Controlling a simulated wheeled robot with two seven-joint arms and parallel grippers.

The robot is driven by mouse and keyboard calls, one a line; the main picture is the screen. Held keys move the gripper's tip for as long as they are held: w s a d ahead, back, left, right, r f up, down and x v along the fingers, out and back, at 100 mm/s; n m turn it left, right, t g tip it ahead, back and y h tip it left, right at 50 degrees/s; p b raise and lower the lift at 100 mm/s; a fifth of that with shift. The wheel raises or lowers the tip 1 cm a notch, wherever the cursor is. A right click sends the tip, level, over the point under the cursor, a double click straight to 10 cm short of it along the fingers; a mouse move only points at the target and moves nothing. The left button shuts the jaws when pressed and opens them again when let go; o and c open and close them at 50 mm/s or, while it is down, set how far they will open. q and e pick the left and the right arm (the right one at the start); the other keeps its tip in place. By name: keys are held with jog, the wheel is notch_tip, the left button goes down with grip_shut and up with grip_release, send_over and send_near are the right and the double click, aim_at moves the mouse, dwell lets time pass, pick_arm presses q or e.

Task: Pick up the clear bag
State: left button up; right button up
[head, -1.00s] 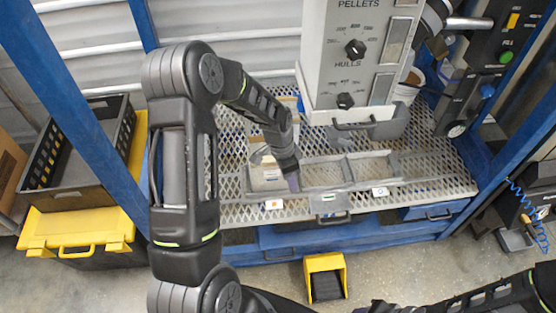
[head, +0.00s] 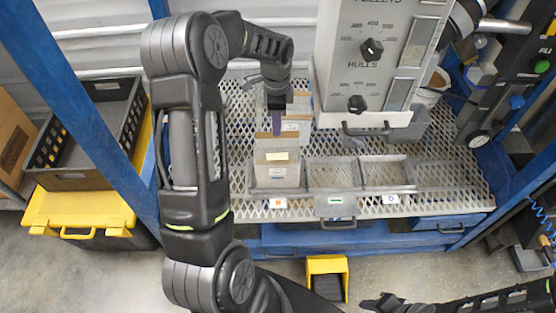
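A clear bag (head: 277,176) with a tan top band and a pale label stands upright in the left compartment of the grey divided tray (head: 428,175). Another clear bag (head: 291,128) stands behind it, partly hidden by my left gripper. My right gripper (head: 378,304) is low at the bottom edge, away from the bags.
The grey hopper panel (head: 372,80) with knobs hangs right of my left gripper. The middle and right tray compartments look empty. Blue frame posts (head: 85,110) flank the mesh shelf (head: 465,180). A yellow pedal (head: 326,278) is on the floor.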

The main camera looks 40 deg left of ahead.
aim_at(277, 146)
pick_arm(q)
jog(key=shift+f, duration=1.1)
jog(key=shift+d+f+p, duration=0.1)
jog(key=shift+f+p, duration=0.5)
jog(key=shift+f, duration=2.05)
grip_shut()
